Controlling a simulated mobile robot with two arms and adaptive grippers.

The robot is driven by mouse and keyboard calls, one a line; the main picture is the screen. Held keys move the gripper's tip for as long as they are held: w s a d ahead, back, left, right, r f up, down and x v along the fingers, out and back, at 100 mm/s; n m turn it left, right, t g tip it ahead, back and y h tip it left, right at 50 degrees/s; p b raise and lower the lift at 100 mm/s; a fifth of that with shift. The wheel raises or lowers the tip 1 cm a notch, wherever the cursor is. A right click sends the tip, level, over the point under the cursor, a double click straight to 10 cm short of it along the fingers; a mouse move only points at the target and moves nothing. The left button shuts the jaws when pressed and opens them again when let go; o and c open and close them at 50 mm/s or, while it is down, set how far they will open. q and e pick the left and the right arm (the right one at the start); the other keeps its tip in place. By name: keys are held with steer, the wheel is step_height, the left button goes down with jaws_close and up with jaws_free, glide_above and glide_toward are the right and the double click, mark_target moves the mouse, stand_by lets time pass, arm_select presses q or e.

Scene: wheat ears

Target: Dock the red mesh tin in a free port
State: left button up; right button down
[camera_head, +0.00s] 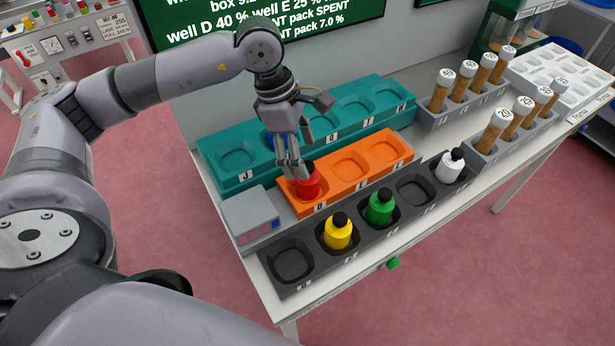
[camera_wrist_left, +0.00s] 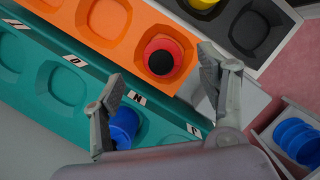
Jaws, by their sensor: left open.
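The red tin (camera_head: 308,184), with a black cap, sits upright in the end well of the orange tray (camera_head: 332,202); no mesh can be made out. It also shows in the left wrist view (camera_wrist_left: 175,72). My left gripper (camera_head: 292,170) is open and points down close to the tin. In the left wrist view its fingers (camera_wrist_left: 160,95) stand apart, with the tin lying beyond them and nothing between the tips. The other two orange wells look empty. The dark tray (camera_head: 290,290) has an empty near-end well and another between the green and white bottles. My right gripper is not in view.
The dark tray holds a yellow bottle (camera_head: 338,235), a green bottle (camera_head: 380,209) and a white bottle (camera_head: 450,168). The teal tray (camera_head: 222,183) behind has empty wells and a blue item (camera_wrist_left: 124,124). A grey box (camera_head: 250,210) stands left; racks of brown tubes (camera_head: 488,140) stand right.

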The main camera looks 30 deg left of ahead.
mark_target(312, 176)
arm_select(q)
steer(key=x, duration=0.2)
steer(key=shift+d+f, duration=0.1)
steer(key=shift+f, duration=0.15)
steer(key=shift+d+f+p, duration=0.1)
steer(key=shift+f+p, duration=0.1)
steer(key=shift+p, duration=0.35)
steer(key=p+x, duration=0.2)
steer(key=x, duration=0.1)
steer(key=shift+d+f, duration=0.1)
steer(key=shift+f, duration=0.2)
steer(key=shift+d+f, duration=0.1)
steer(key=shift+f, duration=0.45)
steer(key=shift+w, duration=0.1)
steer(key=c, duration=1.4)
steer(key=shift+r, duration=0.15)
steer(key=shift+r, duration=0.55)
steer(key=shift+r+b, duration=2.25)
steer(key=shift+r, duration=7.15)
